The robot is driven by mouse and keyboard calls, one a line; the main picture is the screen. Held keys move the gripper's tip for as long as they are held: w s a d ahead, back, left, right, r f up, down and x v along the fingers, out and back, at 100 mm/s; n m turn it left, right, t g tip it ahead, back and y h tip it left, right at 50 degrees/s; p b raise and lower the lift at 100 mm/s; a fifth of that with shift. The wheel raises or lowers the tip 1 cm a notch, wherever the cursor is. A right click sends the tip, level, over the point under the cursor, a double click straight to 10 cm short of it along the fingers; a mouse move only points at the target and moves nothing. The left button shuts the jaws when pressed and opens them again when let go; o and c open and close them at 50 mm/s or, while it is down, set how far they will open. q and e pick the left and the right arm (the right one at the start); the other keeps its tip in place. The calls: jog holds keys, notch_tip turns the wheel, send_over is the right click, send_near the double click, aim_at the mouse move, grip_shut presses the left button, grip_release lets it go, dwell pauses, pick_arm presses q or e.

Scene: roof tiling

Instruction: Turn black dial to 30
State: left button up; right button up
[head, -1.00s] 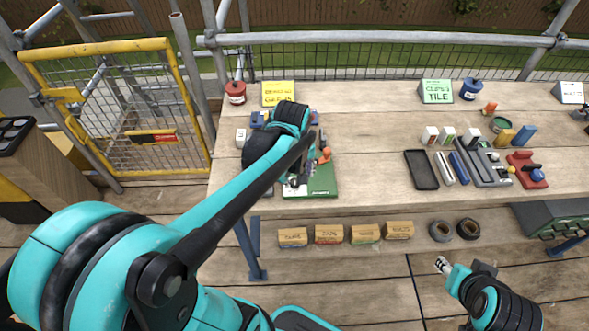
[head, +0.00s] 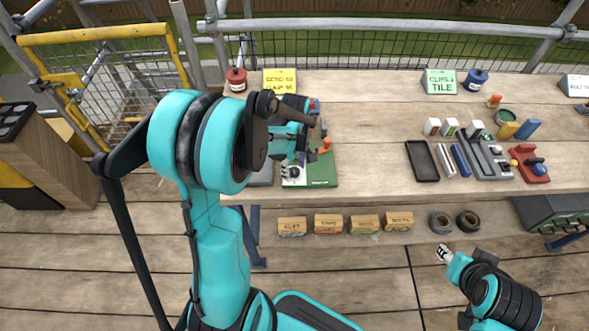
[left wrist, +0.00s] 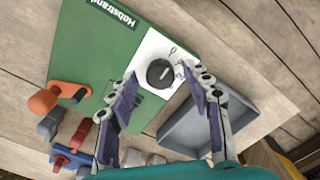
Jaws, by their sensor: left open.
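The black dial (left wrist: 160,73) is a round knob with a light pointer mark. It sits on a white plate (left wrist: 184,50) on the green board (left wrist: 92,45) in the left wrist view. My left gripper (left wrist: 160,79) is open, its two fingers to either side of the dial in that view; I cannot tell whether they touch it. In the head view the green board (head: 322,172) lies at the front left of the bench, and my left gripper (head: 293,168) is over its left part, hiding the dial. My right gripper (head: 445,254) is low at the right, away from the board.
A grey tray (left wrist: 240,122) lies beside the green board. An orange-handled tool (left wrist: 45,101) and a red and blue clamp (left wrist: 68,160) are near its other side. A black tray (head: 422,161) and several tools lie farther right. Bare bench lies between.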

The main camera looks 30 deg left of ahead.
pick_arm(q)
jog(key=shift+c, duration=0.2)
grip_shut()
jog(key=shift+m, duration=0.3)
jog(key=m, duration=0.3)
jog(key=shift+m, duration=2.1)
